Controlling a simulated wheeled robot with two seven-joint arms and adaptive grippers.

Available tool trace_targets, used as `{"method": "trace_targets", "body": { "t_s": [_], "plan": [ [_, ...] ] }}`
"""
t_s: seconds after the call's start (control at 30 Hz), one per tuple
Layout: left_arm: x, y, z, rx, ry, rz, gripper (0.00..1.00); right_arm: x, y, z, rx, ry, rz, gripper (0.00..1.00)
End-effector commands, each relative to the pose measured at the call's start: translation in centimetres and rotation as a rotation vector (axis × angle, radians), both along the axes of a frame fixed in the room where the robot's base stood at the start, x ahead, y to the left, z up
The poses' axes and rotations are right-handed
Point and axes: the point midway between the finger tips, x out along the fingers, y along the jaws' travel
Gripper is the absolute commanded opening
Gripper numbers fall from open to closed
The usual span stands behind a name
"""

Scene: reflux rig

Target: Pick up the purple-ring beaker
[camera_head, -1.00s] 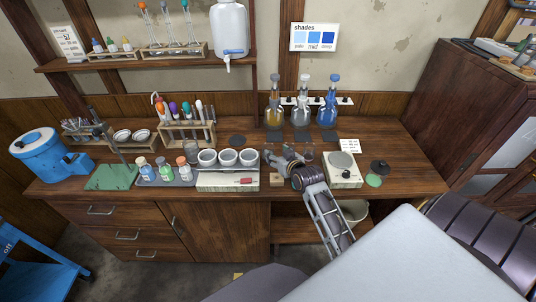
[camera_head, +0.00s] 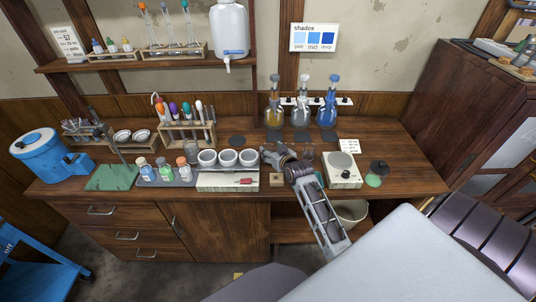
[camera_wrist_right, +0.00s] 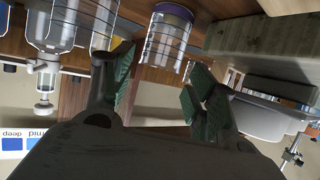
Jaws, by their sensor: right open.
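The purple-ring beaker (camera_wrist_right: 168,40) is clear glass with a purple band at one end. The right wrist view is upside down and shows it just beyond the fingers of my right gripper (camera_wrist_right: 160,90). The open fingers stand apart with a gap between them, and the beaker is not held. In the head view my right gripper (camera_head: 272,157) is low over the bench, right of the white cups. I cannot make out the purple ring there. My left gripper is not in view.
Three stoppered bottles (camera_head: 300,116) stand behind the gripper. A white device with a round plate (camera_head: 342,168) is to its right. White cups (camera_head: 228,158) and a small wooden block (camera_head: 277,180) are close by. The front right bench corner (camera_head: 415,180) is clear.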

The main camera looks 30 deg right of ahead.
Motion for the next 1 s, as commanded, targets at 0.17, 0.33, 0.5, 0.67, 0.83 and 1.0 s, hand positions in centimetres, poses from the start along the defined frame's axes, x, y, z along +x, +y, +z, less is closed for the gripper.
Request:
{"method": "trace_targets", "body": {
  "t_s": [0.17, 0.33, 0.5, 0.67, 0.83, 1.0],
  "plan": [
    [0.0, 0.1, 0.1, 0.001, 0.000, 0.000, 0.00, 1.5, -0.2, -0.6, 0.000, -0.001, 0.000, 0.58],
    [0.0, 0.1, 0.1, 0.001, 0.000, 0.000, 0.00, 2.4, -0.4, -1.0, -0.001, 0.000, 0.000, 0.58],
    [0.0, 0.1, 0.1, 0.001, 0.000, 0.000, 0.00, 2.8, -0.4, -1.1, -0.001, 0.000, 0.000, 0.58],
    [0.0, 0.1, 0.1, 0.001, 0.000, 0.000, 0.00, 2.8, -0.4, -1.1, -0.001, 0.000, 0.000, 0.58],
    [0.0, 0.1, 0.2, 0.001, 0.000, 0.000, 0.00, 2.8, -0.4, -1.2, -0.001, 0.000, 0.000, 0.58],
    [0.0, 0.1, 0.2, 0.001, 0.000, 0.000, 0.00, 3.3, -0.5, -1.4, 0.000, 0.000, 0.000, 0.58]
  ]
}}
